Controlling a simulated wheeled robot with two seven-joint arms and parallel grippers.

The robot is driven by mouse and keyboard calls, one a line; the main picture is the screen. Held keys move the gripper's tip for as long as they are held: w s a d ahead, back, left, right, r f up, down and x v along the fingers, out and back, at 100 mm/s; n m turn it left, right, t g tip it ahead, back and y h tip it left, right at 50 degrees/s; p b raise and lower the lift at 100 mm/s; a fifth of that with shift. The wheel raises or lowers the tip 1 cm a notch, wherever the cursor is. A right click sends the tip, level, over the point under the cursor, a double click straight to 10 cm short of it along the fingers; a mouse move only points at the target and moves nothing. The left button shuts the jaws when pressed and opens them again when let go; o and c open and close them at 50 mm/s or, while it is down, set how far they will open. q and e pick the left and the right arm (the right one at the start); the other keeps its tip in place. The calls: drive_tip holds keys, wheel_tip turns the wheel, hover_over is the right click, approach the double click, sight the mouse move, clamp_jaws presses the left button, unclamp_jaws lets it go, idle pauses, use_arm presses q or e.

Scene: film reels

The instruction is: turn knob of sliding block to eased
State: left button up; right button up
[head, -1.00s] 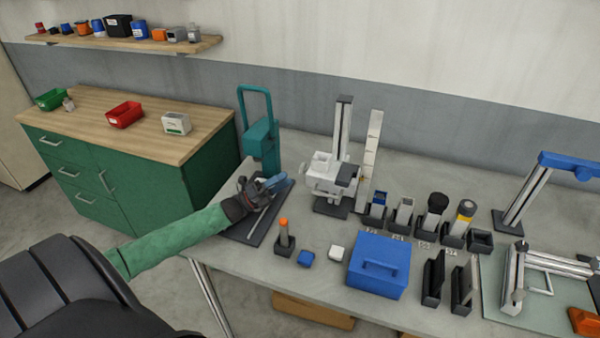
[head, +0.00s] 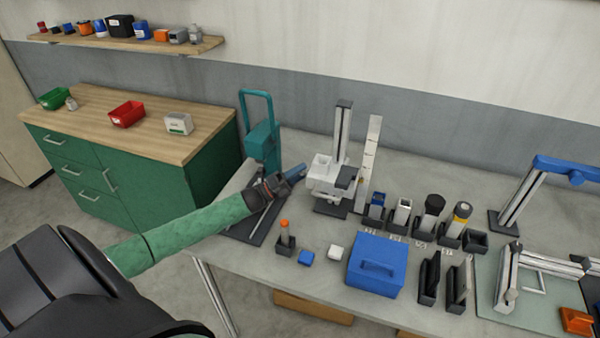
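The white sliding block (head: 323,171) sits low on an upright grey metal column (head: 343,135) with a dark base (head: 331,209). A dark grey part (head: 346,177) shows on its right side. I cannot make out the knob or its setting. My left gripper (head: 297,174) is just left of the block, with its blue-grey tip pointing toward it. A small gap seems to remain between tip and block, but contact is hard to judge. Whether the fingers are open or shut is too small to tell. My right gripper is not in view.
A teal press-like stand (head: 262,140) stands behind my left forearm. A pale upright scale (head: 369,160) is right of the column. Several dark holders, a blue box (head: 376,265), a blue cap (head: 306,258) and a white cap (head: 336,252) occupy the table front.

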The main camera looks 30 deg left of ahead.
use_arm(q)
drive_tip(key=c, duration=0.9)
